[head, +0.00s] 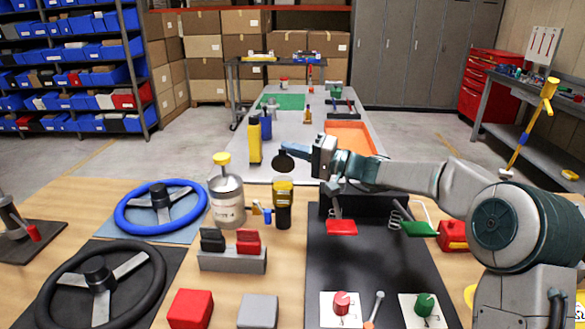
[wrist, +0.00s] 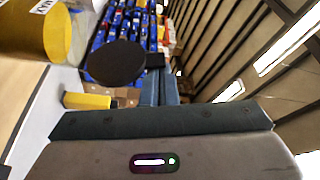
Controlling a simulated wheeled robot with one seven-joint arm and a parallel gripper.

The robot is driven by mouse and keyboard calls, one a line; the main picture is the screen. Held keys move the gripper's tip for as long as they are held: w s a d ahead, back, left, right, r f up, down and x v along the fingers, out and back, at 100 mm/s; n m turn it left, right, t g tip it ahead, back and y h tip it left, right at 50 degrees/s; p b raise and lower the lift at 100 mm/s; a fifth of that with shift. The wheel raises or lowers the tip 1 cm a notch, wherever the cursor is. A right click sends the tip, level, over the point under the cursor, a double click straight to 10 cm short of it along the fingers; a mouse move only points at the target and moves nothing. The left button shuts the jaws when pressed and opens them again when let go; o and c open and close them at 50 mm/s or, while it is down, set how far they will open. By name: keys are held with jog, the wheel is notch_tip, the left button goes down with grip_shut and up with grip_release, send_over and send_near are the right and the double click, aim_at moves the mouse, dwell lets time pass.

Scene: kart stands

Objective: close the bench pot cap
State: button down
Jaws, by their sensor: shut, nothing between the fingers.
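The bench pot (head: 283,205) is a dark cup with a yellow upper part, standing at the far edge of the wooden bench. Its round black cap (head: 283,162) stands up above the pot's rim, open. In the wrist view the cap (wrist: 117,63) is a dark disc with a small tab at its right; a yellow labelled cylinder, apparently the pot (wrist: 35,30), is at upper left. My gripper (head: 286,147) is shut and empty, its blue-grey fingertips at the cap's upper right. In the wrist view my fingers (wrist: 160,88) reach up beside the cap; I cannot tell whether they touch it.
A metal bottle with a yellow top (head: 226,200) stands left of the pot, with a small blue-handled valve (head: 262,212) between. A grey block with black and red rockers (head: 232,257) is in front. A black panel (head: 375,260) lies at right. A yellow bottle (head: 254,140) stands beyond.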

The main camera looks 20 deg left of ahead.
jog(key=shift+s+d+f+n+g+y+b, duration=0.15)
jog(key=shift+s+f+n+g+y+b, duration=0.4)
jog(key=shift+b, duration=1.55)
jog(key=shift+s+d+r+n+t+h+b, duration=0.2)
jog(key=shift+n+b, duration=0.75)
jog(key=shift+b, duration=1.15)
jog(key=shift+s+f+b, duration=0.1)
jog(key=shift+f+b, duration=0.05)
jog(key=shift+b, duration=0.15)
jog(key=shift+s+r+n+b, duration=0.15)
jog(key=shift+r+n+b, duration=0.05)
jog(key=shift+n+b, duration=0.25)
